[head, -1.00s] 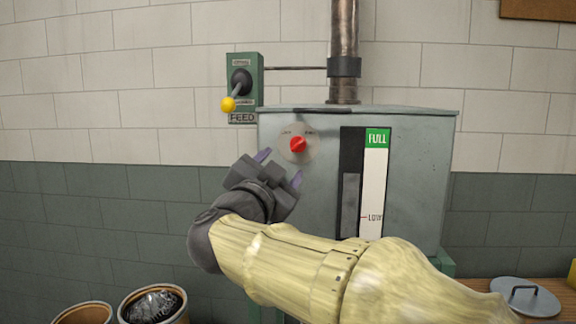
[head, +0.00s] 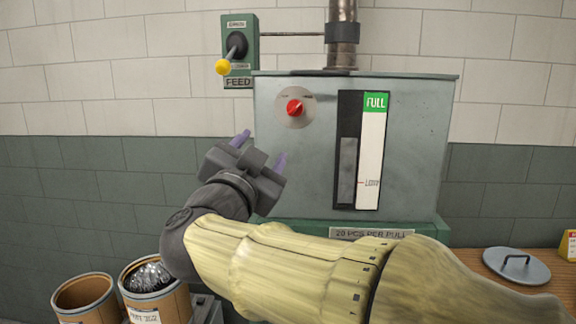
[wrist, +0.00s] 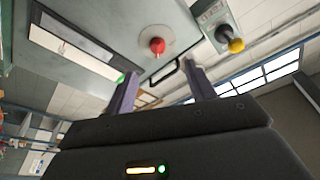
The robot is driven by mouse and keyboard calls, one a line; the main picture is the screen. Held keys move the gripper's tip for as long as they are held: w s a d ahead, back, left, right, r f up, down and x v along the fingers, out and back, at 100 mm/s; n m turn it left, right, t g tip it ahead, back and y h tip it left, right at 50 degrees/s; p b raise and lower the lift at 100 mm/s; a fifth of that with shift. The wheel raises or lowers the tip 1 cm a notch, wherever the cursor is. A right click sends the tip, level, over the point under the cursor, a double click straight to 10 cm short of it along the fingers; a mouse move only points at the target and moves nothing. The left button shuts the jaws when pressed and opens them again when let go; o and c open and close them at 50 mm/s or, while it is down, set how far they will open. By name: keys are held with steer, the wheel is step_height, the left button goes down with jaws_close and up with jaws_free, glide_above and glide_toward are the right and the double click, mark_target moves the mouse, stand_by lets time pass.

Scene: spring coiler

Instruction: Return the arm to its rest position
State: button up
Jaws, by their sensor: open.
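My gripper (head: 262,150) is open and empty in the head view, its two purple fingers apart and pointing up toward the red knob. It is in front of the lower left of the grey machine box (head: 420,120), below the red knob (head: 294,107) and not touching it. In the wrist view the purple fingers (wrist: 162,85) stand apart with nothing between them. The red knob (wrist: 157,46) and the yellow-tipped feed lever (wrist: 236,46) show beyond them. My arm stretches across the lower middle of the head view and hides part of the machine's base.
The feed lever (head: 223,67) is on the wall box at upper left. Two bins, one empty (head: 84,296) and one with shiny contents (head: 150,276), stand at lower left. A round lid (head: 516,264) lies on the wooden table at right. The wall area left of my gripper is clear.

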steer(key=w+d+f+n+g+y, duration=0.2)
steer(key=f+n, duration=0.1)
steer(key=f, duration=0.4)
steer(key=w+d+f+n+g+y+p, duration=0.1)
steer(key=w+d+f+n+g+y, duration=0.15)
steer(key=f, duration=0.55)
steer(key=w+d+f+n+g+y, duration=0.1)
steer(key=d+f+n+g+y, duration=0.2)
steer(key=f, duration=0.4)
steer(key=s+d+f+g+h, duration=0.1)
steer(key=s+d+f+g, duration=0.4)
steer(key=s+d+f, duration=0.2)
steer(key=s+d+f+g+h, duration=0.2)
steer(key=s+d+f+g, duration=0.3)
steer(key=s+d+f, duration=0.3)
steer(key=s+f+p, duration=0.1)
steer(key=s+f, duration=0.2)
steer(key=f, duration=0.2)
steer(key=shift+d+f, duration=0.15)
steer(key=shift+f, duration=0.05)
steer(key=shift+h, duration=0.25)
